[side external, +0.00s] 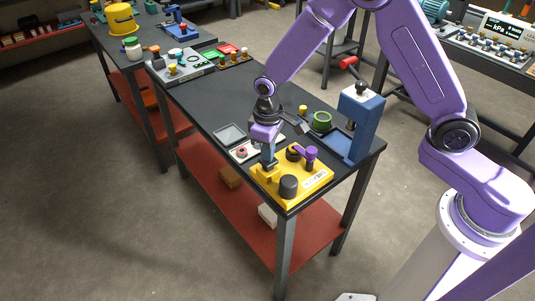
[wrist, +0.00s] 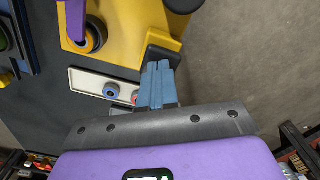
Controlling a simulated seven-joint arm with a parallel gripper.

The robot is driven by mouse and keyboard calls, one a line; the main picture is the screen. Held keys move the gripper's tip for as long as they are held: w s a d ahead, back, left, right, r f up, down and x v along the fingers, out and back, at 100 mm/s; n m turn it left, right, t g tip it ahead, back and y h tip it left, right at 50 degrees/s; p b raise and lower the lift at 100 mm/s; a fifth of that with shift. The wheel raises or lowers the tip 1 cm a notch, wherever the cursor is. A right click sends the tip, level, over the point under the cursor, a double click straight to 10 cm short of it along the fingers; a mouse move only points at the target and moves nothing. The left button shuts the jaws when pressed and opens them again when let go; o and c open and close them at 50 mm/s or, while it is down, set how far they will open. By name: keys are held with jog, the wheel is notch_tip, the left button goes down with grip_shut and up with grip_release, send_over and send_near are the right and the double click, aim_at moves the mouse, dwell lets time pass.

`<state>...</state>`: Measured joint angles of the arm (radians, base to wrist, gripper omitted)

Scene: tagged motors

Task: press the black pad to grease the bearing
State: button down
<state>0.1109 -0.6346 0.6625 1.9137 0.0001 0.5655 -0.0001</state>
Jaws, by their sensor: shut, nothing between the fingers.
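A yellow motor base (side external: 318,183) sits at the near end of the dark bench. It carries a black cylinder (side external: 288,187), a dark round part (side external: 294,154) and a purple lever (side external: 310,153). In the wrist view an orange-ringed round part (wrist: 96,37), which looks like the bearing, sits beside the lever (wrist: 76,18). My gripper (side external: 268,166) is shut and empty, pointing down over that corner.
A white plate (wrist: 88,82) with a blue and a red knob lies beside the base. A blue press (side external: 364,125), a green ring (side external: 321,121) and a grey tray (side external: 230,135) stand nearby. The bench middle (side external: 215,92) is clear.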

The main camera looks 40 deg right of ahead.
jog(key=shift+r, duration=1.6)
notch_tip(320, 180, up, 6)
dwell(0.4)
jog(key=s+d+r+n, duration=0.2)
jog(key=s+d, duration=0.1)
jog(key=s, duration=0.6)
jog(key=s+d+r+n, duration=0.1)
jog(key=s+d, duration=0.3)
jog(key=s, duration=0.6)
jog(key=s+d+r+n, duration=0.2)
jog(key=s+d+n, duration=0.1)
jog(key=s, duration=0.6)
jog(key=shift+s+d+r+n, duration=0.3)
jog(key=shift+s+d+r, duration=0.05)
jog(key=shift+d, duration=0.4)
